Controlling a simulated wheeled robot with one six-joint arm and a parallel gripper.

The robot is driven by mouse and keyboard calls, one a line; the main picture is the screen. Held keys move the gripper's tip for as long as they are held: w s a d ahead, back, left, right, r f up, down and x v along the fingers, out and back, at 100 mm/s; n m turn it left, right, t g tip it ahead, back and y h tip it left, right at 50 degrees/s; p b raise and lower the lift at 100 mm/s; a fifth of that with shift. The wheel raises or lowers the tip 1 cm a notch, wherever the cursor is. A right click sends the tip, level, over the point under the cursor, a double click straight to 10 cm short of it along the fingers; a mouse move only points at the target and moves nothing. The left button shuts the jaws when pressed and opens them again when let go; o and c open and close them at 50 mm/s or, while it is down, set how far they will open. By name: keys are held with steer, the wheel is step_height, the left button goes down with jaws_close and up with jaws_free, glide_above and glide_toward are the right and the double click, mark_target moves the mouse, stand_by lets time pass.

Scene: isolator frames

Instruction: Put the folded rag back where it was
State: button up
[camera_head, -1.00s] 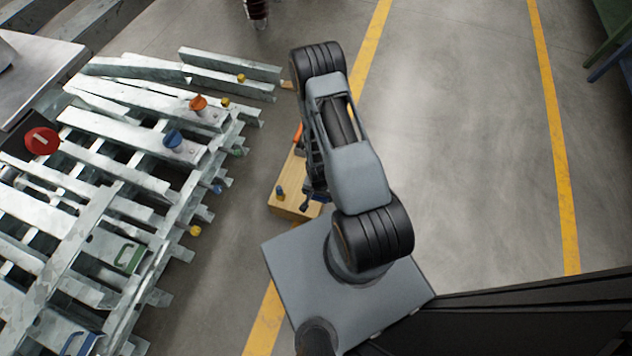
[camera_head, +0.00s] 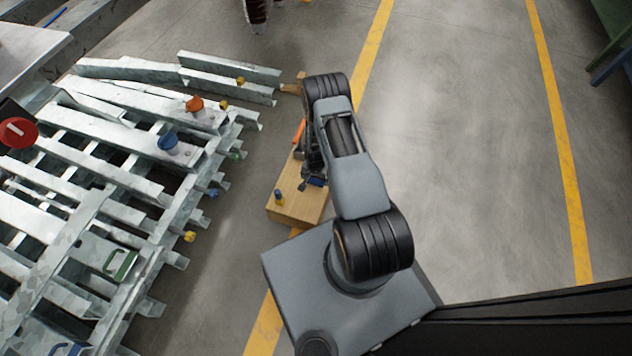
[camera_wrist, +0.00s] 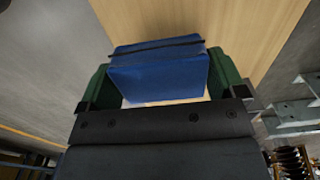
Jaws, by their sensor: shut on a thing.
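The folded rag (camera_wrist: 158,72) is a blue block with a dark band across it. In the wrist view it sits between the green fingers of my gripper (camera_wrist: 165,82), which is shut on it. A pale wooden surface (camera_wrist: 245,25) lies behind the rag; I cannot tell whether they touch. In the head view, a small blue patch of the rag (camera_head: 317,181) shows by my gripper (camera_head: 308,180), over the wooden top (camera_head: 300,209). My arm hides much of that top.
Metal frames (camera_head: 110,175) with coloured knobs and handles fill the left. The grey floor (camera_head: 465,170) is open to the right.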

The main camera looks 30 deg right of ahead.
mark_target(316, 181)
steer(key=shift+f+b, duration=0.65)
steer(key=shift+f, duration=0.85)
